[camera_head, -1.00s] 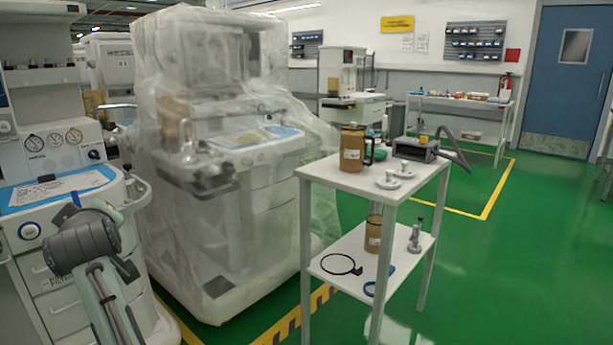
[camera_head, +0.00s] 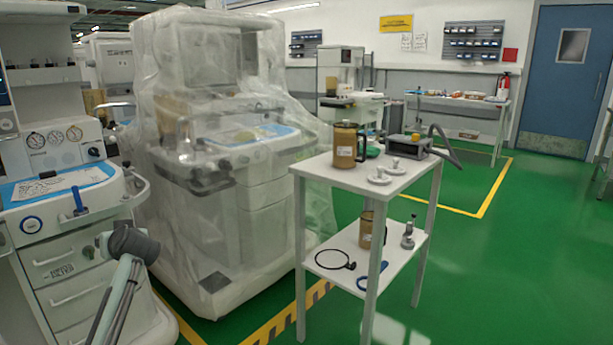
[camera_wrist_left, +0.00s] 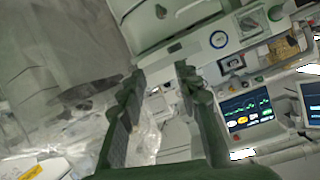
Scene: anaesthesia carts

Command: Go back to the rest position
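My left arm comes in at the lower left of the head view, in front of the white anaesthesia cart (camera_head: 60,240). Its fingers cannot be made out there. In the left wrist view my left gripper (camera_wrist_left: 161,76) has its two dark green fingers apart, with nothing held between them. The cart's panels and a lit monitor (camera_wrist_left: 246,108) show beyond the fingers. My right gripper is in no view.
A plastic-covered machine (camera_head: 215,150) stands right of the cart. A white two-shelf table (camera_head: 343,178) holds a brown canister (camera_head: 345,145), white round parts and a grey device (camera_head: 408,145). Open green floor (camera_head: 500,270) lies to the right.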

